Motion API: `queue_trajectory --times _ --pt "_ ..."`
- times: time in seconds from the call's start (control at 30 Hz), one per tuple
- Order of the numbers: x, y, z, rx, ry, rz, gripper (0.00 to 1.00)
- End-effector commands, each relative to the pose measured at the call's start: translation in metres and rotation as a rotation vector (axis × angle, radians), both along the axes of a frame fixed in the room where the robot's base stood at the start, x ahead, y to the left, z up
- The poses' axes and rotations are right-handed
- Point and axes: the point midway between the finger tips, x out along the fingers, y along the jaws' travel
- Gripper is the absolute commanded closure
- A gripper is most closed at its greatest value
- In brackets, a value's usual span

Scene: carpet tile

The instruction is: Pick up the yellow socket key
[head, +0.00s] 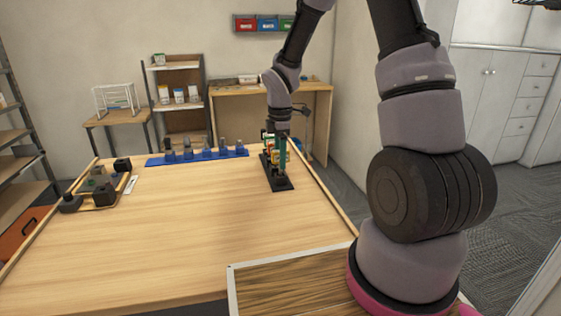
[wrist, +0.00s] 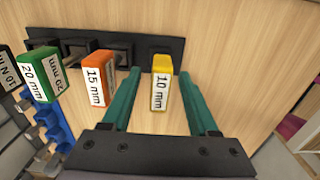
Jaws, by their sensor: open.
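The yellow socket key (wrist: 161,82), labelled 10 mm, stands in the black holder (wrist: 128,48) at the right end of the row in the wrist view. My gripper (wrist: 161,88) is open, with one teal finger on each side of the yellow key. I cannot tell whether either finger touches it. In the head view the gripper (head: 277,152) is over the black holder (head: 283,185) at the table's right side. There the yellow key is small and partly hidden by the fingers.
An orange 15 mm key (wrist: 98,78) and a green 20 mm key (wrist: 38,74) stand left of the yellow one. A blue rack (head: 197,157) with several grey pieces lies at the table's back. A wooden tray (head: 104,203) holds dark blocks at left. The table's middle is clear.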

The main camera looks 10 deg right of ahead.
Motion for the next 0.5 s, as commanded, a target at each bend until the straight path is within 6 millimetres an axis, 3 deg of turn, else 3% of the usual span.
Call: queue_trajectory --times 0.2,0.47,0.5 --pt "0.000 0.000 -0.031 0.000 0.002 0.001 0.40" --pt "0.000 -0.001 -0.035 0.000 0.001 0.000 0.40" --pt "0.000 -0.001 -0.035 0.000 0.001 0.000 0.44"
